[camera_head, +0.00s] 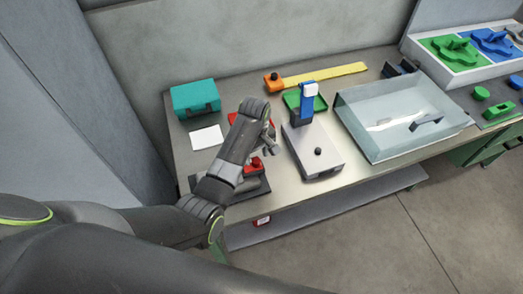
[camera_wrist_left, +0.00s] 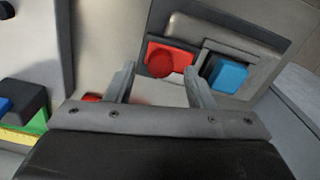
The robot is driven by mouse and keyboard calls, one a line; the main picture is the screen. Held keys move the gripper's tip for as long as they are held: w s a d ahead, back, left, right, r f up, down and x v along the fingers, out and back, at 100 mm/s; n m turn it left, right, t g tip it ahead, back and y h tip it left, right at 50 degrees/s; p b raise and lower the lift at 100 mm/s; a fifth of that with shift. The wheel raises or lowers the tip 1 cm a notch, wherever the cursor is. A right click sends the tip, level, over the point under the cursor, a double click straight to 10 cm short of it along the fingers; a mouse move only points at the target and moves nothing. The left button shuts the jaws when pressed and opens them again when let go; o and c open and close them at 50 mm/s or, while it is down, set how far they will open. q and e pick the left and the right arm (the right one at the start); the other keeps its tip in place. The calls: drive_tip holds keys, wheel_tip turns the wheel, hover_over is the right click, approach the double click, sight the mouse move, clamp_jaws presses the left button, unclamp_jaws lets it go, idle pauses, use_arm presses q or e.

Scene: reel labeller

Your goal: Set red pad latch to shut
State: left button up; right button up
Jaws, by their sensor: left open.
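A red latch piece with a round red knob (camera_wrist_left: 165,62) sits on a dark-framed grey plate (camera_wrist_left: 262,66) in the left wrist view. A blue block (camera_wrist_left: 229,75) is beside it on the same plate. In the head view the red piece (camera_head: 255,164) shows at the near edge of the table, partly behind my left arm. My left gripper (camera_wrist_left: 160,83) is open and empty, its fingers pointing toward the red knob with a gap still between. In the head view the gripper (camera_head: 270,142) is over the unit. I cannot tell the latch's position. My right gripper is not in view.
A grey box with a black knob (camera_head: 318,152) and blue-white upright stands close to the right. A clear-walled tray (camera_head: 375,150) is farther right. A teal box (camera_head: 195,97) and a white card (camera_head: 206,138) lie left. Another red part (camera_head: 234,118) is partly hidden behind my arm.

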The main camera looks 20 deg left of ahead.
use_arm(q)
wheel_tip(320, 180, down, 2)
drive_tip(key=shift+w+f, duration=0.1)
drive_tip(key=shift+s, duration=0.2)
clamp_jaws()
drive_tip(key=shift+w, duration=0.1)
